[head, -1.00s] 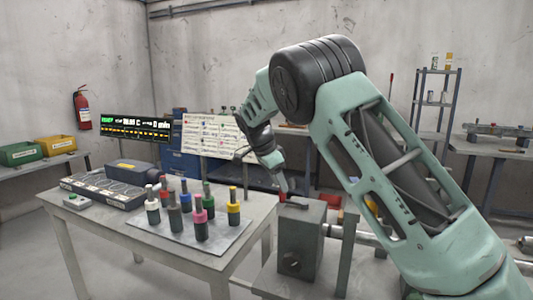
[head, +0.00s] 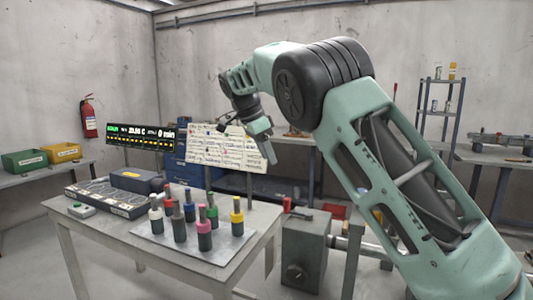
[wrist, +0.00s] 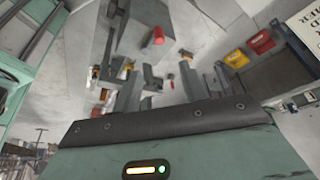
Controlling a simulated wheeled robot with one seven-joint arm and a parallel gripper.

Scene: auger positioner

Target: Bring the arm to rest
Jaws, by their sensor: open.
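My gripper (head: 267,150) hangs in the air at the end of my raised, bent arm, in front of the white board and above and behind the grey block's left side. It also shows in the wrist view (wrist: 163,82), with its fingers apart and nothing seen between them. The grey machine block (head: 306,245) stands below, right of the table, with a small red piece (head: 287,204) on its top. A red piece also shows in the wrist view (wrist: 157,37), clear of the fingers.
The table (head: 110,222) carries a tray (head: 228,243) with several colour-collared tools and a dark rack (head: 110,197). A lit display (head: 140,133) and a white board (head: 225,147) stand behind it. A shelf rack (head: 438,105) is at the right. The air around my gripper looks free.

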